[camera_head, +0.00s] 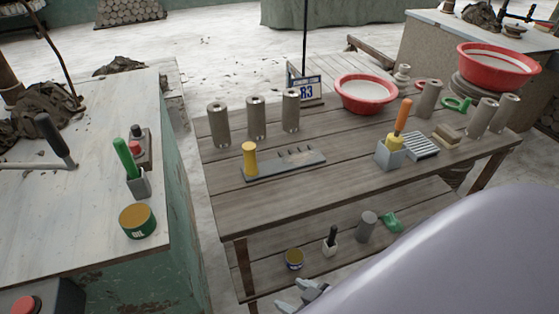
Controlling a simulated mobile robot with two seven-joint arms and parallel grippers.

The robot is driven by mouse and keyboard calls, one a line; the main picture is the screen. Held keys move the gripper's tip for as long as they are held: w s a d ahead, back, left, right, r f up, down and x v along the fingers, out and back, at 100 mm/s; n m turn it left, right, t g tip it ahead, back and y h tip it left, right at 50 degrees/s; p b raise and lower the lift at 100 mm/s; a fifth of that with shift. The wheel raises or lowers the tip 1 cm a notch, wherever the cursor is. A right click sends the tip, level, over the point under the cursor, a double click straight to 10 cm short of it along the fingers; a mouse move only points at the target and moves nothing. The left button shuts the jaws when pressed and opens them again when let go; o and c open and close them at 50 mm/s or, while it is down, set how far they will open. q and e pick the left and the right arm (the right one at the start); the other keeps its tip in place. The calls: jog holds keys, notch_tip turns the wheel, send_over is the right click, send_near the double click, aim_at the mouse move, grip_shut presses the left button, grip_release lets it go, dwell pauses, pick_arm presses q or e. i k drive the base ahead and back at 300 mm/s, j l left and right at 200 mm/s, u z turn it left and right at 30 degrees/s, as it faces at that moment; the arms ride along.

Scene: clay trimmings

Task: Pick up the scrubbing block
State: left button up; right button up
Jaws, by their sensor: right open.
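A small tan and brown block (447,134), which looks like the scrubbing block, lies on the wooden slatted table (300,205) toward its right side. It is just right of a grey ribbed rack (421,146). My right gripper (300,294) shows only in part at the bottom edge, low and in front of the table, well apart from the block. It is open, and no object shows between its fingers. My right arm covers the lower right. My left gripper is out of view.
A grey holder (390,153) with an orange-handled tool stands left of the rack. Grey cylinders (480,117) and a red basin (366,94) stand nearby. The table's front middle is clear.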

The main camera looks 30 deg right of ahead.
aim_at(444, 134)
jog(key=z, duration=2.15)
jog(key=u, duration=1.1)
jog(key=i+l+u, duration=0.15)
jog(key=u, duration=0.15)
jog(key=i+l+u, duration=0.1)
jog(key=l+u, duration=0.2)
jog(key=i+l, duration=0.3)
jog(key=l, duration=0.25)
jog(key=k+z, duration=0.1)
jog(key=z, duration=0.35)
